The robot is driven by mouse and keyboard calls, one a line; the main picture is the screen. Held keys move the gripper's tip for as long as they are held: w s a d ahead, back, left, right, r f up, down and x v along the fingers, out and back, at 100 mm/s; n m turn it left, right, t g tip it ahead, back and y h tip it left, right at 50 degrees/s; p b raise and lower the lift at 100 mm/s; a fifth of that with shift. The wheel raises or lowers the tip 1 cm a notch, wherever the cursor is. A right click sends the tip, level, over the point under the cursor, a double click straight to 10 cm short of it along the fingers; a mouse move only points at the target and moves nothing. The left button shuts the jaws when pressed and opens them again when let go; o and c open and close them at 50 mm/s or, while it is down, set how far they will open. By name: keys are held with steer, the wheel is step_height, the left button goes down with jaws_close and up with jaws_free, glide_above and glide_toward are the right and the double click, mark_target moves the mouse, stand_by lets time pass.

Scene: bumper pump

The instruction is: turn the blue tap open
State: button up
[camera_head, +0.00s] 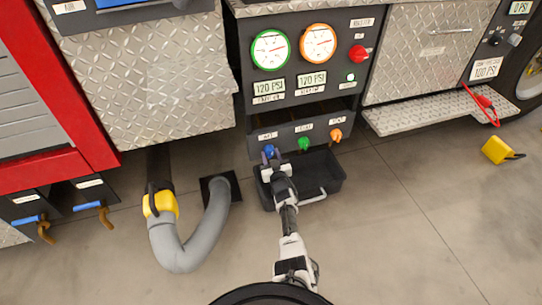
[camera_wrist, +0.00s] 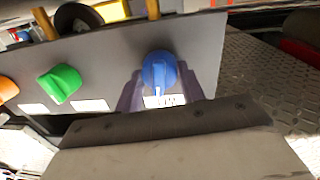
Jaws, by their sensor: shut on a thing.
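The blue tap (camera_head: 269,150) is the leftmost of three taps on the lower dark panel of the truck. My gripper (camera_head: 272,163) is at this tap, reaching up from below. In the wrist view the blue tap (camera_wrist: 158,72) sits between the two purple-grey fingers of my gripper (camera_wrist: 160,90), which is shut on it. Its handle points down toward a white label, partly covered. The contact between the fingers and the tap is hard to see.
A green tap (camera_head: 303,144) and an orange tap (camera_head: 336,135) sit to the right. A black bin (camera_head: 325,176) stands below the panel. A grey hose (camera_head: 180,255) with a yellow coupling (camera_head: 160,204) is at the left. The floor at right is mostly clear.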

steer(key=m, duration=0.3)
steer(key=shift+d+r+m+p, duration=0.1)
steer(key=shift+r+m+p, duration=0.05)
steer(key=shift+m+p, duration=0.2)
steer(key=m+p, duration=0.1)
steer(key=m, duration=0.7)
steer(key=shift+w+g+y, duration=0.1)
steer(key=shift+g+y, duration=0.2)
steer(key=shift+g, duration=0.1)
steer(key=shift+m, duration=1.65)
steer(key=o, duration=1)
steer(key=shift+p, duration=0.3)
